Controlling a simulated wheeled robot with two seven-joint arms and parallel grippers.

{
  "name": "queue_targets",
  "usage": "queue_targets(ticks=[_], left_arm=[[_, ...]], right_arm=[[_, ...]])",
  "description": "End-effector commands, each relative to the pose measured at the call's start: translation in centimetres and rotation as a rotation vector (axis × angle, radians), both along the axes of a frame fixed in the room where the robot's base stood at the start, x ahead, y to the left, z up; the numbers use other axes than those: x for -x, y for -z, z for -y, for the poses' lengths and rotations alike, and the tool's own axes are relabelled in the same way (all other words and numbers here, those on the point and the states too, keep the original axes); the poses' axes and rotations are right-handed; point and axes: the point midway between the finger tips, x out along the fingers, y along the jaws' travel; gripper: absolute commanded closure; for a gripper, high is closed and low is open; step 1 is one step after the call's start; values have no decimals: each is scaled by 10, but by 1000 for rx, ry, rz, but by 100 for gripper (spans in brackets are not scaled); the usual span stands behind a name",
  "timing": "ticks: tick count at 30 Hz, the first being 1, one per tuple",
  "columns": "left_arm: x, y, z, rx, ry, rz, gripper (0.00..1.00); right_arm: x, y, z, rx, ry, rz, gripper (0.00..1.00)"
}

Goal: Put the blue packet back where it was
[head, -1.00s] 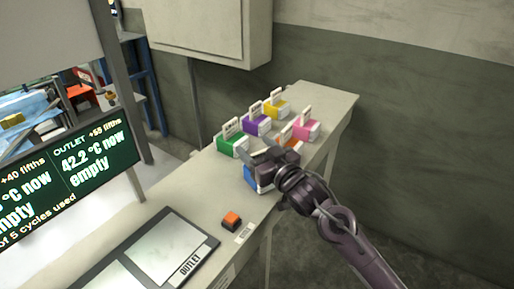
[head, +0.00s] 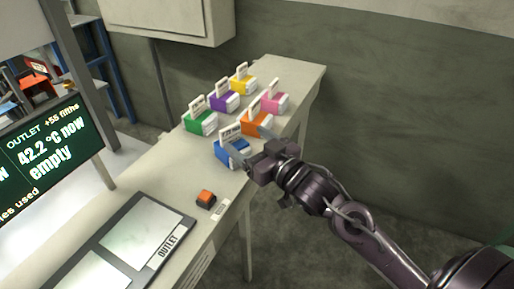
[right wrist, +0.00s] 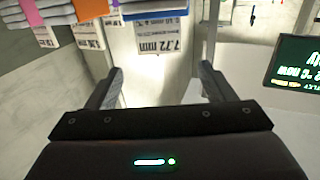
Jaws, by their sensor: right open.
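The blue packet (head: 231,152) stands on the bench in the head view, at the near end of a group of coloured packets, with a white label card upright on it. My right gripper (head: 253,146) is open just to the right of it, jaws apart and empty. In the right wrist view, the open jaws (right wrist: 160,80) have a clear gap, with a blue edge and a card reading 7.72 mm (right wrist: 160,32) beyond the fingertips. My left gripper is not in view.
Orange (head: 257,123), green (head: 200,122), purple (head: 224,102), pink (head: 274,102) and yellow (head: 242,85) packets stand close behind the blue one. A green display (head: 45,150) stands left.

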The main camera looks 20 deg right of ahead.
Motion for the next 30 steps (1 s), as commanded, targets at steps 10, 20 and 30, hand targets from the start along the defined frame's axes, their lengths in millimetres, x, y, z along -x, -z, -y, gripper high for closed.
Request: queue_targets(ticks=[10,20,30], left_arm=[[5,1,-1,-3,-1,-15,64],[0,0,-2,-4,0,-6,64],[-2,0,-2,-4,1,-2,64]], right_arm=[[25,0,7,-1,0,0,24],[25,0,7,-1,0,0,24],[25,0,7,-1,0,0,24]])
